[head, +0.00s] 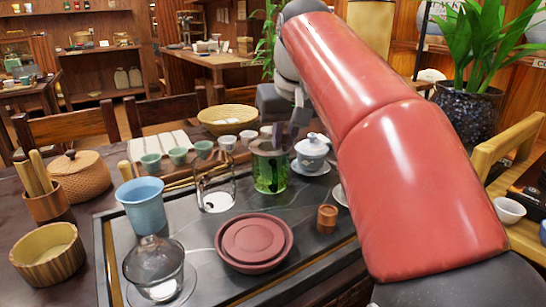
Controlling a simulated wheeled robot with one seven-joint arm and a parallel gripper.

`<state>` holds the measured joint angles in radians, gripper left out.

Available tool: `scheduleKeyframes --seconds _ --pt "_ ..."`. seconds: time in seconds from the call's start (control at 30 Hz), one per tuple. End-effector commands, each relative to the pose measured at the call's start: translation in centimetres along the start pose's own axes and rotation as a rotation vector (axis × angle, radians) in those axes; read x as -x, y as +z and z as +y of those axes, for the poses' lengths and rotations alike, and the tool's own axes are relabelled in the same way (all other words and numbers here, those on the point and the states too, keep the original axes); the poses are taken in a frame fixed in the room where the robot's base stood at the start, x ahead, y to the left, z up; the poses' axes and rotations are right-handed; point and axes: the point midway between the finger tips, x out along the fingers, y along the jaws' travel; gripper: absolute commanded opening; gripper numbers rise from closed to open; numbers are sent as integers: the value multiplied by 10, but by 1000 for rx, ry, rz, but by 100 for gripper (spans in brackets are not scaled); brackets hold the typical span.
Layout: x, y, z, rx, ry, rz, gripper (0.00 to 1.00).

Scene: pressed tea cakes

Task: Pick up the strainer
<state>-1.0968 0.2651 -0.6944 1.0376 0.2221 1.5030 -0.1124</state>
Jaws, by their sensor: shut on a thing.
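My gripper (286,137) is small in the head view, at the far end of my red arm, above the tall green glass (268,176). Its dark fingers point down and are shut on what looks like the strainer (266,147), a small brownish piece at the glass's top. The fingers cover part of the strainer, and its outline is hard to make out. I cannot tell whether it still touches the glass's rim.
A white lidded bowl (312,148) stands close right of the gripper. A clear glass pitcher (216,196) is left of the green glass. A red clay pot (252,243), a wooden cup (327,218) and a blue cup (141,205) stand nearer.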

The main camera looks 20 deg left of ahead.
Motion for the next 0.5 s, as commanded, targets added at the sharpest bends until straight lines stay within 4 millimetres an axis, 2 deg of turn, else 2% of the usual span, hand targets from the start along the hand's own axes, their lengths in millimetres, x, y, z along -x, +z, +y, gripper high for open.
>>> scheduleKeyframes --seconds 0.3,0.5 --pt "3 -2 0 0 0 0 0" --pt "23 -10 1 -1 1 2 0"
